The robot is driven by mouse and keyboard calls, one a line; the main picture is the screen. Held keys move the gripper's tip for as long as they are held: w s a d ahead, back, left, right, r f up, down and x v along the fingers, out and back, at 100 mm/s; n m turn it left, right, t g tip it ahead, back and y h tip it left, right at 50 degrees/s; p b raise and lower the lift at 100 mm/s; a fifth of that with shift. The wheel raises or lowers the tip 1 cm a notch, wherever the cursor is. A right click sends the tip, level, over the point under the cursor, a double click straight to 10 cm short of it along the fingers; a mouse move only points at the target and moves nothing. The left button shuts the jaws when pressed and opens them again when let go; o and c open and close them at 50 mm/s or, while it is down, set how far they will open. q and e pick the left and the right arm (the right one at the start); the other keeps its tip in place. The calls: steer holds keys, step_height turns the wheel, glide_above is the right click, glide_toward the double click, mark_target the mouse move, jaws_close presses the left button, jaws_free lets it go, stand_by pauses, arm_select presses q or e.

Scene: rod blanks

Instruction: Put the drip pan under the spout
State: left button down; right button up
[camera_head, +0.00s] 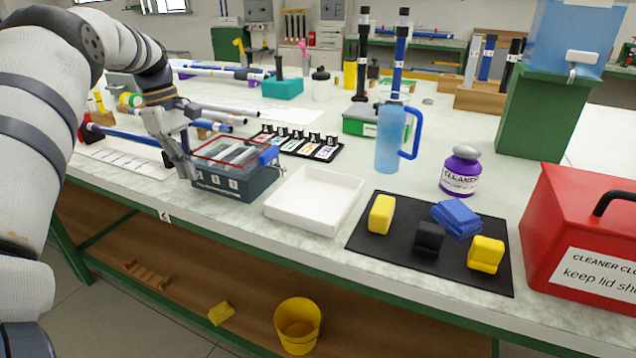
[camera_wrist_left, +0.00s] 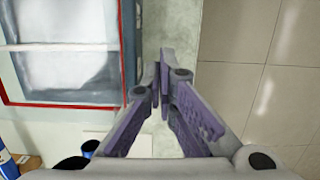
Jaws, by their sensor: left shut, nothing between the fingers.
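The drip pan appears to be the shallow white square tray (camera_head: 325,213), empty near the front edge of the bench. The spout is a small white tap (camera_head: 583,57) low on a blue tank (camera_head: 567,30), which stands on a green stand (camera_head: 538,125) at the right. My left gripper (camera_head: 190,175) is shut and empty, at the left end of a dark box (camera_head: 235,190), apart from the pan. In the left wrist view the closed fingers (camera_wrist_left: 163,75) are beside the edge of that box. The pan does not show there. My right gripper is not in view.
The dark box stands between my left gripper and the pan. A black mat (camera_head: 380,245) with sponges lies right of the pan. A blue jug (camera_head: 391,140), a purple cleaner bottle (camera_head: 461,172) and a red box (camera_head: 590,230) are nearby. Bench in front of the stand looks clear.

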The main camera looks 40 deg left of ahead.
mark_target(280, 209)
arm_select(q)
steer(key=d, duration=0.2)
steer(key=d+p, duration=0.1)
steer(key=d+r, duration=0.1)
steer(key=d, duration=0.1)
steer(key=shift+w+d, duration=0.35)
steer(key=w+d, duration=0.1)
steer(key=d, duration=0.5)
steer(key=w+d+f+p, duration=0.1)
steer(key=w+d, duration=0.1)
steer(key=d, duration=0.4)
steer(key=w+d, duration=0.2)
steer(key=d, duration=0.4)
steer(key=shift+w+d+f+p, duration=0.1)
steer(key=shift+d+f+p, duration=0.2)
steer(key=shift+f, duration=0.45)
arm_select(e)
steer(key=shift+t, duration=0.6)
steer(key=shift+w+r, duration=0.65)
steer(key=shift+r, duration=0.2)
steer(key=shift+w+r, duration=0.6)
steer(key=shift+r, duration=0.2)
arm_select(q)
steer(key=shift+a, duration=0.1)
